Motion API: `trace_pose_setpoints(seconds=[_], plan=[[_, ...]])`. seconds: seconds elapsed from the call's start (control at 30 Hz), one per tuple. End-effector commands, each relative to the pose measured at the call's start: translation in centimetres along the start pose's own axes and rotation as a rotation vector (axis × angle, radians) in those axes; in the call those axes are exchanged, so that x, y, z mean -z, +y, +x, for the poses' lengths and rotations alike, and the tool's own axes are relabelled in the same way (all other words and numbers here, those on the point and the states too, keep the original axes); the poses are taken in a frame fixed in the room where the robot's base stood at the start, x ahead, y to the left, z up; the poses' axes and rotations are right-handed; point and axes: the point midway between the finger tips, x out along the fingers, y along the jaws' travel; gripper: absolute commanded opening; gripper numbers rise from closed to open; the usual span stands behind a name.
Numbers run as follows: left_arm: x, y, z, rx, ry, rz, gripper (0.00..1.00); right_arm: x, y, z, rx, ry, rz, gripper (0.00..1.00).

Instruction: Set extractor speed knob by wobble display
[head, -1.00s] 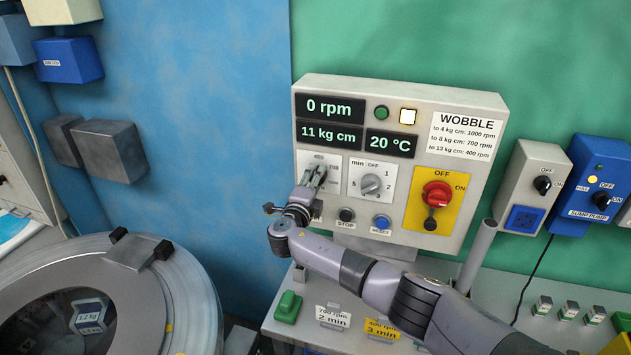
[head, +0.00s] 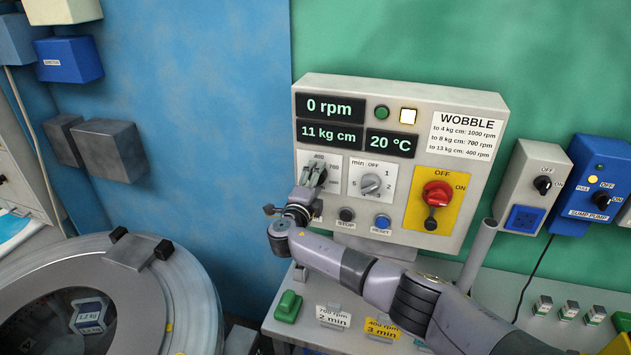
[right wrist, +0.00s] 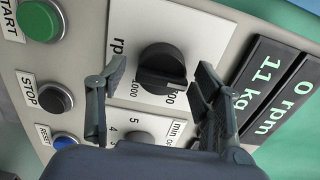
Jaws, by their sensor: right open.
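The extractor panel (head: 440,105) reads 0 rpm, and its wobble display (head: 329,135) reads 11 kg cm. The wobble card (head: 464,137) lists 1000 rpm to 4, 700 rpm to 8 and 400 rpm to 13 kg cm. My right gripper (head: 314,174) is at the speed dial plate and hides the knob in the head view. In the right wrist view the black speed knob (right wrist: 162,68) sits between the open fingers (right wrist: 160,85), with a gap on each side. Its exact setting is hard to tell. My left gripper is out of view.
The timer knob (head: 371,184) is just right of my gripper. The stop button (head: 346,215) and blue reset button (head: 382,221) are below. A red switch (head: 437,195) on yellow is further right. A round drum (head: 190,300) stands at lower left.

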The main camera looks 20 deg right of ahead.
Motion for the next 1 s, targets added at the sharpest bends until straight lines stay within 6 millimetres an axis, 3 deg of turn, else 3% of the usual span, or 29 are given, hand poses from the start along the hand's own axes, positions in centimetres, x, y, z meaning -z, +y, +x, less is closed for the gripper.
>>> trace_pose_setpoints(seconds=[0.27,0.47,1.0], plan=[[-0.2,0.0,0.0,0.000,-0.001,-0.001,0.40,0.0,-0.1,0.0,0.001,0.000,0.002,0.61],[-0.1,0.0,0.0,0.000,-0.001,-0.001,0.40,-0.1,-0.3,-1.4,0.005,-0.002,0.003,0.61],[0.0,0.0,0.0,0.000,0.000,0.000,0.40,-0.1,0.0,-10.9,0.001,-0.002,0.001,0.61]])
